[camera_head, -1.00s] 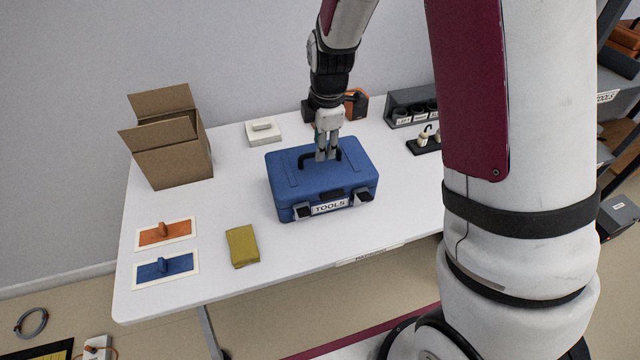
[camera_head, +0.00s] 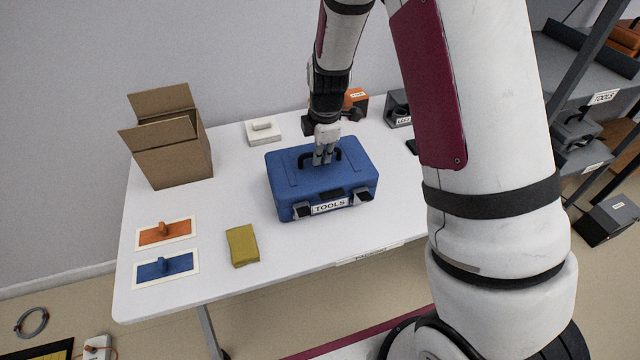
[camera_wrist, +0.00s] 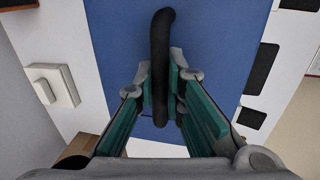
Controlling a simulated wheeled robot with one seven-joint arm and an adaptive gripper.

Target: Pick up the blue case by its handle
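The blue case (camera_head: 298,186) lies flat on the white table, with a "TOOLS" label and latches on its front side. Its black handle (camera_head: 303,160) stands up from the lid. My gripper (camera_head: 323,161) points down over the case with its fingers at the middle of the handle. In the wrist view, the black handle (camera_wrist: 160,50) runs between the two teal-padded fingers of my gripper (camera_wrist: 161,85). The fingertips are close against it on both sides and look shut on it. The lid (camera_wrist: 218,45) fills the picture behind.
A cardboard box (camera_head: 178,160) stands open at the back left. A white block with a handle (camera_head: 263,132), an orange plate (camera_head: 152,236), a blue plate (camera_head: 150,270) and a yellow cloth-like item (camera_head: 242,245) are on the table.

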